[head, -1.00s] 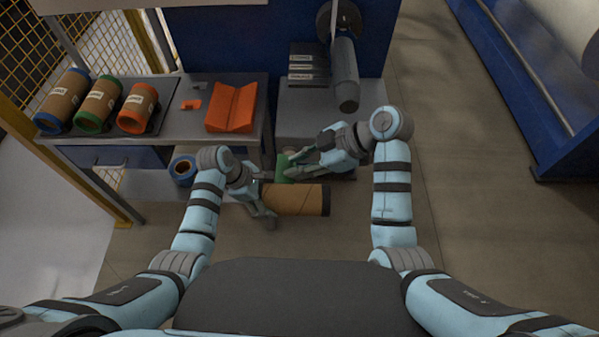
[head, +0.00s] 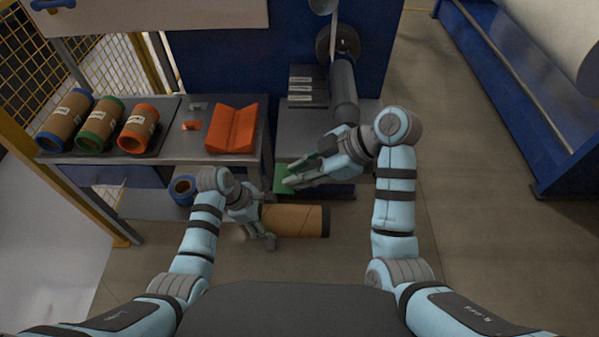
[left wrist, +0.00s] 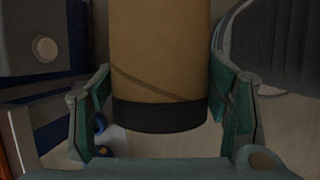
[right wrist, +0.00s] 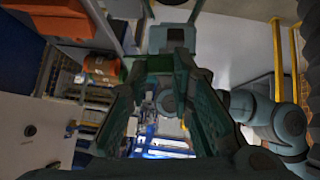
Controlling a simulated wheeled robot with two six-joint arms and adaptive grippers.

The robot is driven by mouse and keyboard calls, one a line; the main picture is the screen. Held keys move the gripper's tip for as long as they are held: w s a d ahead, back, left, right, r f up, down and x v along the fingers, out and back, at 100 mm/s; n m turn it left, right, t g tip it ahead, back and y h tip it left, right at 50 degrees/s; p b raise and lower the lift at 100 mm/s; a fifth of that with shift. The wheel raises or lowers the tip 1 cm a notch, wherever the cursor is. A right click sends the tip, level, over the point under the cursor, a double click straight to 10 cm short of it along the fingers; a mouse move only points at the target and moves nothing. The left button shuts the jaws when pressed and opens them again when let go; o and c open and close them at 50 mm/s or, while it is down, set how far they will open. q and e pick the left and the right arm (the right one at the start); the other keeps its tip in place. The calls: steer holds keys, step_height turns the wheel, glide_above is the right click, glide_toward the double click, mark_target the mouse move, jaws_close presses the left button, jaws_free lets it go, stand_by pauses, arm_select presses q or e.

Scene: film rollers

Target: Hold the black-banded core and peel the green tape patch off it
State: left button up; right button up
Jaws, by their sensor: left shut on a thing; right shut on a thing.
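The brown cardboard core (head: 295,221) lies level in front of me, a black band at its right end. My left gripper (head: 265,220) is shut on its left end. In the left wrist view the core (left wrist: 160,55) stands between the fingers, with a black band (left wrist: 160,115) at the near end. My right gripper (head: 292,178) is shut on the green tape patch (head: 283,182), beyond the core. A gap shows between patch and core in the head view. In the right wrist view a green piece (right wrist: 106,70) shows at the fingertips.
A table at the left bears three cores with blue (head: 68,122), green (head: 101,127) and orange (head: 138,130) ends, and an orange V-shaped cradle (head: 232,128). A blue-ended core (head: 183,189) stands below. A grey roller (head: 344,90) juts out behind my right gripper. Floor at right is clear.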

arm_select(q)
steer(key=s+a+r+p, duration=0.3)
steer(key=s+a+p, duration=0.3)
steer(key=s+a, duration=0.2)
steer(key=shift+a+p, duration=0.3)
steer(key=shift+a, duration=0.6)
